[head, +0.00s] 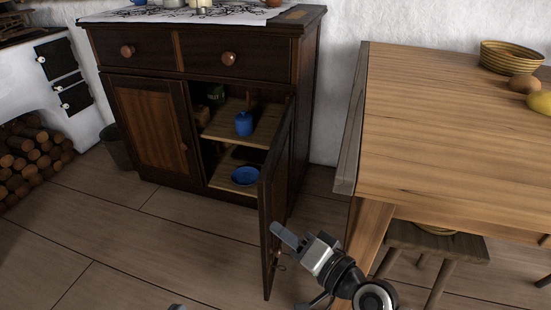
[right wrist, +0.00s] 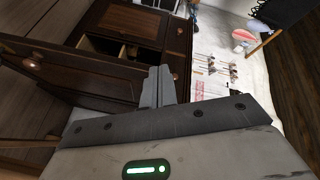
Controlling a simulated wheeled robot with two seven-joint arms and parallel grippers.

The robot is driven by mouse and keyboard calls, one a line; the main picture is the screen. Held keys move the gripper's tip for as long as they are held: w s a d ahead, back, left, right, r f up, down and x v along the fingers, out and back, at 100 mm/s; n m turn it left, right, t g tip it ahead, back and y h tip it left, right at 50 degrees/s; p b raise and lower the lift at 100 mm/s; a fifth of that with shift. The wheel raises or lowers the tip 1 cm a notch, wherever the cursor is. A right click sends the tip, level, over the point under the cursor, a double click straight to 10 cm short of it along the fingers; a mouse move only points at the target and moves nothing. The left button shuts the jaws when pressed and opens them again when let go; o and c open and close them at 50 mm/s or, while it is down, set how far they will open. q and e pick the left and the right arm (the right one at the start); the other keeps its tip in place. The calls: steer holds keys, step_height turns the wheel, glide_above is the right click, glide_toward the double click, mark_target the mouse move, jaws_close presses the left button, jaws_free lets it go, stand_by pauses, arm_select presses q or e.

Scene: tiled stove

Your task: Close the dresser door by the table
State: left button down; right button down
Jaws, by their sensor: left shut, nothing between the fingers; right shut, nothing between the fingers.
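The dark wooden dresser (head: 163,87) stands against the wall, left of the table (head: 450,130). Its right door (head: 277,190) stands wide open toward me; the left door (head: 155,122) is closed. The open door also shows in the right wrist view (right wrist: 75,72), with its knob (right wrist: 34,61). My right gripper (head: 283,235) is shut and empty, beside the outer face of the open door near its free edge; contact cannot be told. Its closed fingers show in the right wrist view (right wrist: 157,88). Only a small tip of my left gripper (head: 177,306) shows at the bottom edge, shut.
A blue jar (head: 244,124) and a blue bowl (head: 245,175) sit on the dresser shelves. A stool (head: 436,241) stands under the table. A dark bucket (head: 116,147) and stacked logs (head: 35,157) are at left. The floor before the dresser is clear.

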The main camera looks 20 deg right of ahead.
steer(key=w+d+r+m+t+h+p, duration=0.2)
steer(key=w+d+m+h, duration=0.1)
steer(key=w+d+m, duration=0.45)
glide_toward(274, 159)
steer(key=x, duration=0.5)
steer(key=shift+d+f, duration=0.1)
steer(key=shift+w, duration=0.4)
arm_select(q)
steer(key=shift+s+a+f+g+y, duration=0.15)
steer(key=shift+a+f+g+y, duration=0.3)
steer(key=shift+f+g, duration=0.15)
steer(key=shift+r, duration=0.15)
arm_select(e)
steer(key=shift+w+a, duration=0.1)
steer(key=shift+a, duration=0.1)
